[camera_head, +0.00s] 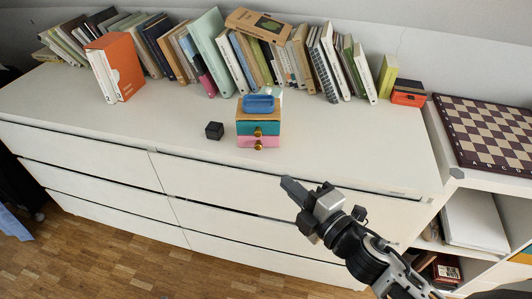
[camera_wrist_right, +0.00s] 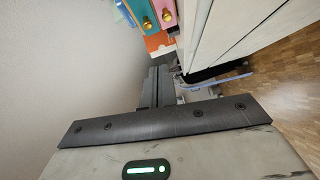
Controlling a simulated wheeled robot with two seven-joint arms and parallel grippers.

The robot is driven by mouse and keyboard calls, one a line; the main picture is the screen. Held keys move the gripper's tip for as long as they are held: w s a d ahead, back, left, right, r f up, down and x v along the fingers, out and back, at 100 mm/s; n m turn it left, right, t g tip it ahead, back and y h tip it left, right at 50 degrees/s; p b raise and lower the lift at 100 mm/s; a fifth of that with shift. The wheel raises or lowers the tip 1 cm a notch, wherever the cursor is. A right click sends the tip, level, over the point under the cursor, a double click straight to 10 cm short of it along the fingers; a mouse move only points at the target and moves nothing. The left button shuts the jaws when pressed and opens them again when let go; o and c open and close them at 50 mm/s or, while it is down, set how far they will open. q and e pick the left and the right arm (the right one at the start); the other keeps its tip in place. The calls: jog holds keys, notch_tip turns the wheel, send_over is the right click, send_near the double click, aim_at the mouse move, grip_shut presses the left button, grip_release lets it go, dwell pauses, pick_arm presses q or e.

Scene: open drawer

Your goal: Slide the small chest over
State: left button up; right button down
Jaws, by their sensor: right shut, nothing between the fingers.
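The small chest (camera_head: 258,141) stands on the white dresser top near its front edge. It has a teal drawer above a pink drawer, each with a gold knob, and a wooden top with a blue tray (camera_head: 259,103) on it. The chest also shows at the top of the right wrist view (camera_wrist_right: 163,14), turned sideways. My right gripper (camera_head: 285,182) is shut and empty, in front of the dresser, to the right of and nearer than the chest, apart from it. My left gripper is not in view.
A small black cube (camera_head: 214,131) sits just left of the chest. A row of books lines the back, with an orange box file (camera_head: 116,66) at left. A chessboard (camera_head: 490,132) lies at far right. The dresser top right of the chest is clear.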

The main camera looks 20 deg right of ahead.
jog(key=n, duration=0.2)
jog(key=p, duration=0.2)
send_near(258, 136)
jog(key=w+a, duration=0.2)
jog(key=a, duration=0.3)
jog(key=w, duration=0.1)
jog(key=w+d, duration=0.1)
jog(key=w, duration=0.1)
jog(key=shift+w+d+f+y, duration=0.15)
jog(key=shift+w+f+y, duration=0.05)
jog(key=shift+y, duration=0.1)
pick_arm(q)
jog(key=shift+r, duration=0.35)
pick_arm(e)
jog(key=shift+w+d, duration=0.25)
jog(key=shift+w, duration=0.2)
jog(key=shift+w+d, duration=0.4)
jog(key=shift+w, duration=0.4)
